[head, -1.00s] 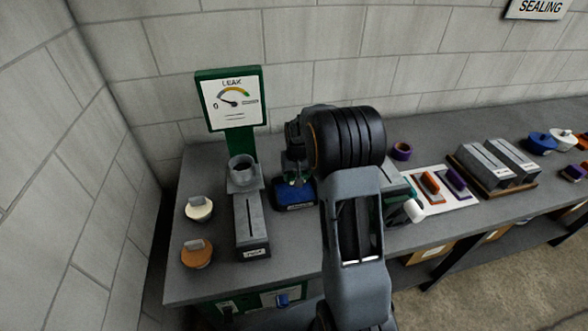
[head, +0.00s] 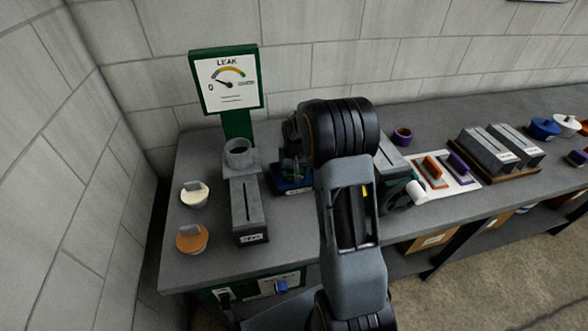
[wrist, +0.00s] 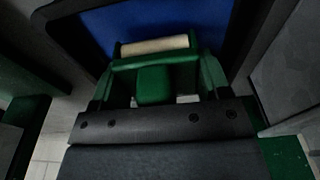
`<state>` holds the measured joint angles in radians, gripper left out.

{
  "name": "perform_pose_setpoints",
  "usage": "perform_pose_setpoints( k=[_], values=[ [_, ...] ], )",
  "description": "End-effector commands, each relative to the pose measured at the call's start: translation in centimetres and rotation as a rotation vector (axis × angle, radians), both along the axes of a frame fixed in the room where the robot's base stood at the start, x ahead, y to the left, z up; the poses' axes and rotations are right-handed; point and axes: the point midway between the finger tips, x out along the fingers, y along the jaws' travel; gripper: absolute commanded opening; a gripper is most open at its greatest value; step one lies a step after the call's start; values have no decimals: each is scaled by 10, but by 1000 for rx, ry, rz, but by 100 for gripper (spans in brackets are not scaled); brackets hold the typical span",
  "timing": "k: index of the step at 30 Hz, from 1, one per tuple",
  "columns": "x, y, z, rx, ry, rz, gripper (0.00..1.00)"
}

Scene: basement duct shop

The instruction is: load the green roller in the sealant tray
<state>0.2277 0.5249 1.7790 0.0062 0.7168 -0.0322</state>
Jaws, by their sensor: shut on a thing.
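The green roller (wrist: 152,62) has a green frame and a cream sleeve (wrist: 155,45). My gripper (wrist: 155,85) is shut on its green handle block in the wrist view. The sleeve shows over the blue inside of the sealant tray (wrist: 215,20); whether it touches the bottom I cannot tell. In the head view the blue tray (head: 290,187) sits on the bench behind my arm. My gripper (head: 292,165) points down over it there, and the wrist hides much of it and the roller.
A grey slotted block with a ring-topped post (head: 248,210) stands left of the tray, before the green LEAK gauge (head: 227,80). White (head: 194,194) and orange (head: 192,240) round pots are further left. A white cylinder (head: 417,192) and a mat with orange and purple tools (head: 440,185) lie right.

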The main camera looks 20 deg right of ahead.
Motion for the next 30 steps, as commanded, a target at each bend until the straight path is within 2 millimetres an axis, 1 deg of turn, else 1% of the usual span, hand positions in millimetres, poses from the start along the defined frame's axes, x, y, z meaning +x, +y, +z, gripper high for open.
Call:
perform_pose_setpoints(
  k=[15,30],
  values=[
    [0,0,0,0,-1,0,51],
    [0,0,-5,0,0,0,51]
  ],
)
